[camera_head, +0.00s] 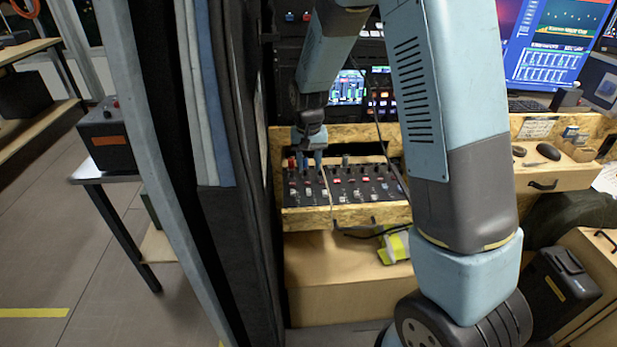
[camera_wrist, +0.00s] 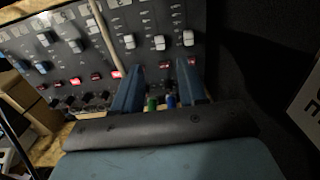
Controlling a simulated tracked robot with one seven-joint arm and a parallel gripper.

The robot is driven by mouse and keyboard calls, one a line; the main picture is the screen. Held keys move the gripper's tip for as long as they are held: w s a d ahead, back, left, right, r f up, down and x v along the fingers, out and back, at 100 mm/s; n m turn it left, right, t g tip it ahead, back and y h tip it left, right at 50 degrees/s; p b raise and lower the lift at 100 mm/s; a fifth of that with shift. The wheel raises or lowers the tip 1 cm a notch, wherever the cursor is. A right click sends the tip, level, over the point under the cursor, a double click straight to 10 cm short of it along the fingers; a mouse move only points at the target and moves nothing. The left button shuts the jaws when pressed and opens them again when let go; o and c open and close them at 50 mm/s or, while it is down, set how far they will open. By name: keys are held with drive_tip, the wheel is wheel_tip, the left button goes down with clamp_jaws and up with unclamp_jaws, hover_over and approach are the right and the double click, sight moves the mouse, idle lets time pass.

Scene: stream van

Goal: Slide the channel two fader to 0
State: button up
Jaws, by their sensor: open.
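A dark mixer panel (camera_head: 345,184) sits in a chipboard desk, and it fills the upper left of the wrist view (camera_wrist: 100,20). Several pale fader caps stand on it, such as a right one (camera_wrist: 188,38), a middle one (camera_wrist: 159,42) and a left one (camera_wrist: 129,41). The channel labels are too small to read, so I cannot tell which is channel two. My gripper (camera_head: 305,162) is over the panel's left part in the head view. In the wrist view my gripper (camera_wrist: 164,72) is open, its fingers apart and nothing held. I cannot tell whether they touch the panel.
A thin light strip (camera_wrist: 104,38) crosses the panel left of my fingers. Green (camera_wrist: 152,104) and blue (camera_wrist: 171,102) knobs show between the fingers. A dark partition (camera_head: 238,170) stands close left of the desk. A cable and a yellow item (camera_head: 394,247) are below the desk.

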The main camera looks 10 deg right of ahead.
drive_tip(key=shift+r, duration=2.45)
drive_tip(key=s+d+r+t, duration=0.1)
drive_tip(key=s+d+r, duration=0.3)
drive_tip(key=s+r, duration=0.3)
drive_tip(key=s+d+r+t, duration=0.2)
drive_tip(key=s+d+r, duration=0.25)
drive_tip(key=r, duration=0.35)
drive_tip(key=s+d+r+t, duration=0.1)
drive_tip(key=s+d+r, duration=0.2)
drive_tip(key=s, duration=0.5)
drive_tip(key=s+d+r+t, duration=0.1)
drive_tip(key=s+d+r, duration=0.2)
drive_tip(key=s, duration=0.5)
drive_tip(key=shift+s+t, duration=0.3)
drive_tip(key=shift+s, duration=0.05)
